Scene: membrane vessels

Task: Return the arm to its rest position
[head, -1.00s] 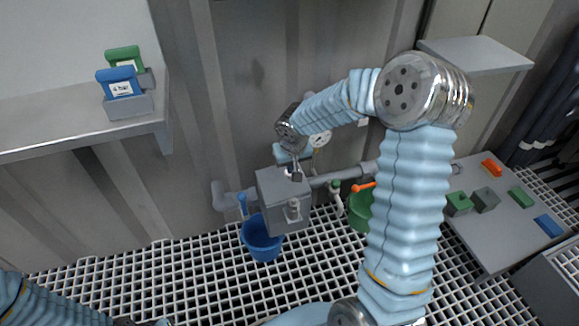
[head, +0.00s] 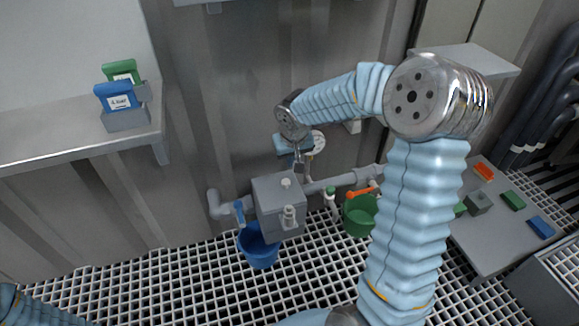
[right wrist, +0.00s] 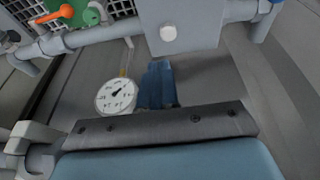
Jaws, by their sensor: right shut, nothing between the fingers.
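My right arm reaches over from the right in the head view. Its gripper (head: 299,166) points down, shut and empty, just above and behind the grey box-shaped vessel (head: 278,205) on the pipe. A gap shows between the fingertips and the small knob (head: 286,183) on the vessel's top. In the right wrist view the shut blue fingers (right wrist: 157,86) hold nothing, and the vessel (right wrist: 180,25) is at the top. My left arm shows only as a sleeve in the lower left corner; its gripper is out of the picture.
A round gauge (head: 318,142) is close beside the right gripper. A blue bucket (head: 259,247) and a green bucket (head: 360,215) stand below the pipe (head: 340,182). A shelf (head: 60,128) at left holds tagged blocks. A grey table (head: 480,240) at right carries coloured blocks.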

